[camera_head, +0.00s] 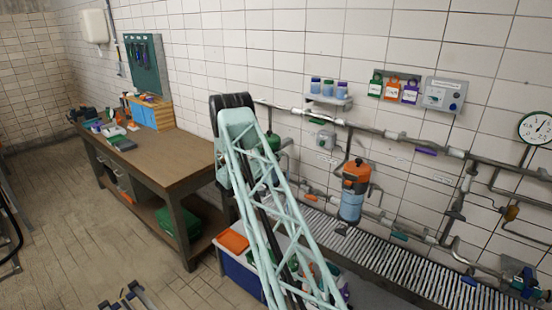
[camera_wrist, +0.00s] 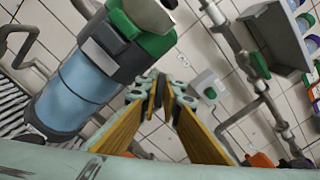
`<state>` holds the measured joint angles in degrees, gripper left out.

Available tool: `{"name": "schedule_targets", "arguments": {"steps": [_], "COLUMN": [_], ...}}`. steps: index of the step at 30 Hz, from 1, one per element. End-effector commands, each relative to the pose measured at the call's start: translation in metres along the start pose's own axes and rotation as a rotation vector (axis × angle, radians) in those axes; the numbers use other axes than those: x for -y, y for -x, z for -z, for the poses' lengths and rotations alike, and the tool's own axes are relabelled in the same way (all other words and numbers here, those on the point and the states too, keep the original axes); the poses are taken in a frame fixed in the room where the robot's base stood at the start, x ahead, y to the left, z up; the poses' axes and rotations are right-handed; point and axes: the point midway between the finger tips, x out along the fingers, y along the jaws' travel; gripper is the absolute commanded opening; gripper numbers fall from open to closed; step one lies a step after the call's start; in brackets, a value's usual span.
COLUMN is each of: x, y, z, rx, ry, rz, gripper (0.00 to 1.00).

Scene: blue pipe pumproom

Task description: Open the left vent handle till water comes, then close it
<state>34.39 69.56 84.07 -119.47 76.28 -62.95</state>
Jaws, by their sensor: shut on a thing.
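The left filter housing, with a green cap (camera_wrist: 140,25) and a pale blue clear body (camera_wrist: 85,90), fills the left of the wrist view, tilted by the camera angle. In the head view its green top (camera_head: 273,141) shows only partly behind my arm. My gripper (camera_wrist: 162,88) has its fingertips close together just beside the housing, under its cap. It is shut on a small part, taken as the left vent handle, which the fingers hide. I cannot tell how far the handle is turned. No water is visible.
An orange-capped filter housing (camera_head: 355,175) stands to the right. Wall pipes (camera_head: 395,132), a small shelf of bottles (camera_head: 330,95) and a gauge (camera_head: 536,127) are near. A floor grating (camera_head: 400,255) runs below. A workbench (camera_head: 165,155) and a blue bin (camera_head: 238,277) stand left.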

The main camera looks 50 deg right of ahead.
Motion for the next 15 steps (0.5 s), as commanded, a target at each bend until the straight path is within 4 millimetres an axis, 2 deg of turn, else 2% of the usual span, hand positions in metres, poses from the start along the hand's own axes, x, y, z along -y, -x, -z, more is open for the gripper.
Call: {"name": "schedule_targets", "arguments": {"steps": [15], "x": [-0.0012], "y": [0.0], "z": [0.0012], "rx": [0.001], "ry": [-0.12], "rz": [0.0], "gripper": [0.0]}}
